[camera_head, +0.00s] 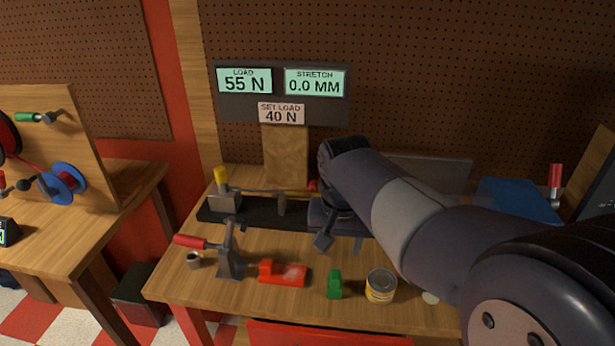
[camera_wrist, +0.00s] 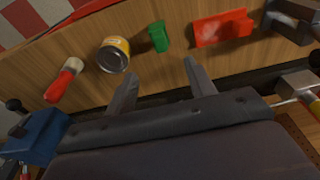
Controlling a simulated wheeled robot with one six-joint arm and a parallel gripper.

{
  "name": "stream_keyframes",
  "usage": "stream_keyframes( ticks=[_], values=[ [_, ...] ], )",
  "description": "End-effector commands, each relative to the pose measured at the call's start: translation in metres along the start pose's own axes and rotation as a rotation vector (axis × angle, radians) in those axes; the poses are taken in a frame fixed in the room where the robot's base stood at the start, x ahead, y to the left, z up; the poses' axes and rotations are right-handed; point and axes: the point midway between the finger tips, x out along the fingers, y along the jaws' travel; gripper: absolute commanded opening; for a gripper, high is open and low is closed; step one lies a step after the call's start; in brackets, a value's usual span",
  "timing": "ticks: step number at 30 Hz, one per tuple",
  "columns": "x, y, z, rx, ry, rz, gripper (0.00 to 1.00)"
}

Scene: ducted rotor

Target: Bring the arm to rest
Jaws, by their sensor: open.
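My gripper (camera_wrist: 160,88) shows in the wrist view with its two fingers spread apart and nothing between them. In the head view my gripper (camera_head: 324,240) is above the middle of the wooden bench (camera_head: 210,283). My arm reaches in from the lower right and hides part of the bench and the dark rig (camera_head: 262,213). In the wrist view a green block (camera_wrist: 158,36), a yellow-labelled can (camera_wrist: 114,54) and a red part (camera_wrist: 222,28) lie beyond the fingers, apart from them.
A display board (camera_head: 283,92) reads load 55 N, stretch 0.0 mm, set load 40 N. A red-handled clamp (camera_head: 230,262) stands at the bench's front left. A blue item (camera_head: 520,200) lies at the back right. A second bench (camera_head: 60,232) with spools is at the left.

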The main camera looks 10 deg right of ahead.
Motion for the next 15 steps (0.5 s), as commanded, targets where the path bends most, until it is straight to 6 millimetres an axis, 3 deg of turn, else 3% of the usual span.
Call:
stream_keyframes(
  ticks=[5, 15],
  values=[
    [0.014, 0.000, 0.000, 0.000, -0.004, 0.002, 0.52],
    [0.078, 0.001, 0.001, 0.000, -0.007, 0.003, 0.52]
  ],
)
